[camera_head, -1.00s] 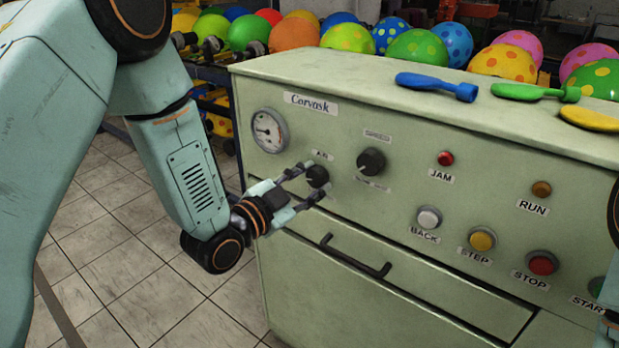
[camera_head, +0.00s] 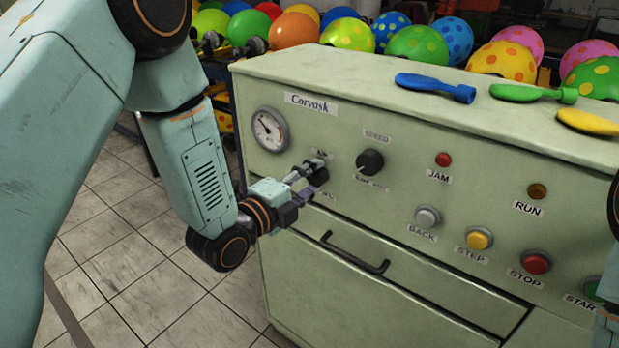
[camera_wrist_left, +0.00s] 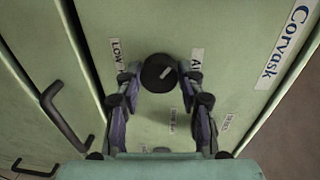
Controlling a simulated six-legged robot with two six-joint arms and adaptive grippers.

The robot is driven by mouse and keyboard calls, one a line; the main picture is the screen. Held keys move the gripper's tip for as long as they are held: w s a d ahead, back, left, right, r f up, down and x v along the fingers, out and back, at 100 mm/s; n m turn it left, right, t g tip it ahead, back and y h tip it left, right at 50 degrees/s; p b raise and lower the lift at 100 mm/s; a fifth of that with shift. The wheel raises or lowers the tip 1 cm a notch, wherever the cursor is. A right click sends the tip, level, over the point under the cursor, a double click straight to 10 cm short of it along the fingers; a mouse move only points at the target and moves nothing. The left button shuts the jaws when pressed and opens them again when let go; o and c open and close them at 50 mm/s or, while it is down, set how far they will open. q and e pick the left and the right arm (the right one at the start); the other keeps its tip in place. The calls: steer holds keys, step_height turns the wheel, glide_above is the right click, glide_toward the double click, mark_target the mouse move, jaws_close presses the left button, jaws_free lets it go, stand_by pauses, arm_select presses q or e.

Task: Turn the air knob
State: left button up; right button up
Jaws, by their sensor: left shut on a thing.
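The air knob (camera_head: 316,177) is a black round knob on the upper left of the pale green machine front. My left gripper (camera_head: 312,177) reaches it from the left, with one finger above and one below, and is shut on it. In the left wrist view the knob (camera_wrist_left: 158,73) sits between the fingertips, its white pointer mark aimed to the upper right. A label partly reading "LOW" is to its left and the air label to its right. The pressure gauge (camera_head: 269,130) is above left of the knob. My right gripper is out of view.
The speed knob (camera_head: 370,162) is close to the right. A black drawer handle (camera_head: 354,254) lies below. Several buttons sit farther right, including the red stop button (camera_head: 537,262). Uninflated balloons, one blue (camera_head: 436,87), lie on the machine top (camera_head: 350,70).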

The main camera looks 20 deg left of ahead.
arm_select(q)
steer(key=shift+m, duration=1.6)
steer(key=shift+m+y, duration=0.3)
steer(key=o, duration=1.2)
steer(key=shift+d, duration=0.1)
steer(key=shift+c, duration=0.2)
steer(key=shift+s, duration=0.1)
steer(key=f+v, duration=0.1)
steer(key=v, duration=1)
steer(key=shift+s+a+r, duration=0.25)
steer(key=shift+s+r, duration=0.1)
steer(key=shift+r, duration=0.1)
